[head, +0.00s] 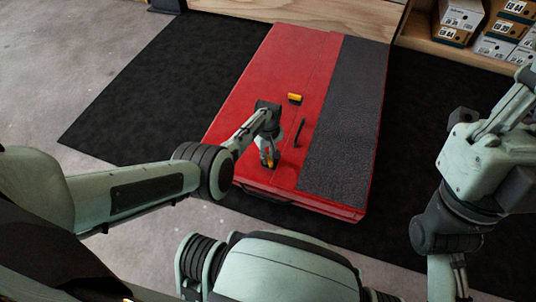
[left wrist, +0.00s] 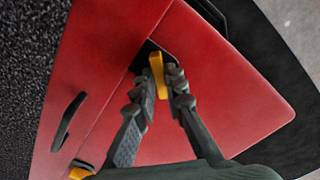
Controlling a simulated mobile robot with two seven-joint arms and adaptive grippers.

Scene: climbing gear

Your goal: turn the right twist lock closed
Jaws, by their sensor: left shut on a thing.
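A red pad (head: 240,110) lies flat on a black mat, with a dark grey strip along its right side. A near yellow twist lock (head: 270,163) sits on the red part; it also shows in the left wrist view (left wrist: 158,75) on a black base. A far yellow twist lock (head: 295,98) lies crosswise farther up, and its edge shows at the bottom left of the left wrist view (left wrist: 79,173). My left gripper (head: 269,158) points down and is shut on the near lock, a finger on each side. Which lock counts as the right one is unclear. My right gripper is not visible.
A black handle (head: 300,131) stands between the two locks, right of my left gripper. The black mat (head: 150,90) spreads around the pad. A wooden shelf with several boxes (head: 463,14) is at the top right. Grey floor is open at the left.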

